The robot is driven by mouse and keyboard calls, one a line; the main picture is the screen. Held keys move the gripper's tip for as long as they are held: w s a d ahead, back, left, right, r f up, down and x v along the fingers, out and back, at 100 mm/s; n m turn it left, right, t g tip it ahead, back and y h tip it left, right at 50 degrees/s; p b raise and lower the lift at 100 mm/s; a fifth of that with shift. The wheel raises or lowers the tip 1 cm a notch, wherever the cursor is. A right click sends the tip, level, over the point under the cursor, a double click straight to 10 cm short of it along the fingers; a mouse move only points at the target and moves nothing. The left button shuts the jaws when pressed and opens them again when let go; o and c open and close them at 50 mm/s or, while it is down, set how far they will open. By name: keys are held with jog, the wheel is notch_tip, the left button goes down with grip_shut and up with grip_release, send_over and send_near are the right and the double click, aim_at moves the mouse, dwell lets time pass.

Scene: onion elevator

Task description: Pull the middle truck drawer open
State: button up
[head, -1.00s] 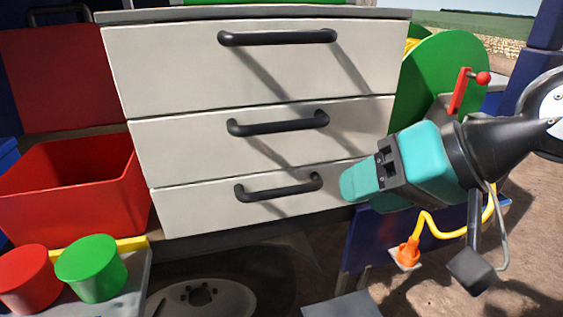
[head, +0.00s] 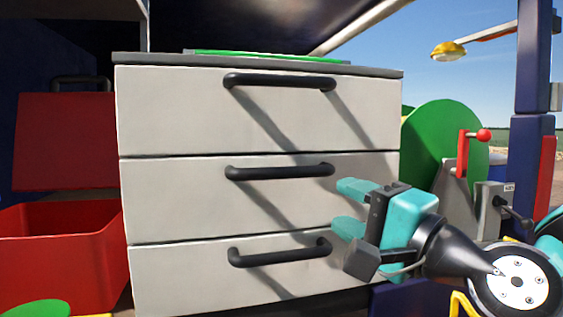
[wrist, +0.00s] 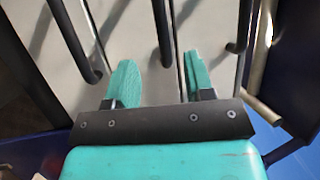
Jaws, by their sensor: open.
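The middle drawer (head: 255,205) is the central one of three white drawers in a cabinet and looks shut. Its black bar handle (head: 280,172) runs across its upper part. My gripper (head: 350,208) is in front of the cabinet's right side, right of that handle and slightly lower in the picture. Its two teal fingers are apart and empty. In the wrist view, my gripper (wrist: 158,58) has the end of the middle handle (wrist: 163,35) showing between and beyond its fingertips. The handle does not appear held.
The top handle (head: 280,82) and bottom handle (head: 280,252) are on shut drawers. A red open box (head: 70,260) stands left. Right of the cabinet are a green disc (head: 440,140), a red lever (head: 463,150) and a dark blue post (head: 530,190).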

aim_at(285, 171)
jog(key=p+x, duration=0.6)
jog(key=x, duration=0.1)
jog(key=p+x, duration=0.6)
jog(key=p, duration=0.1)
jog(key=shift+w+a+r, duration=0.2)
jog(key=shift+a+r, duration=0.05)
jog(key=shift+r, duration=0.05)
jog(key=shift+w+a+f+p, duration=0.15)
jog(key=shift+w+a+p, duration=0.25)
jog(key=shift+w+p, duration=0.15)
grip_shut()
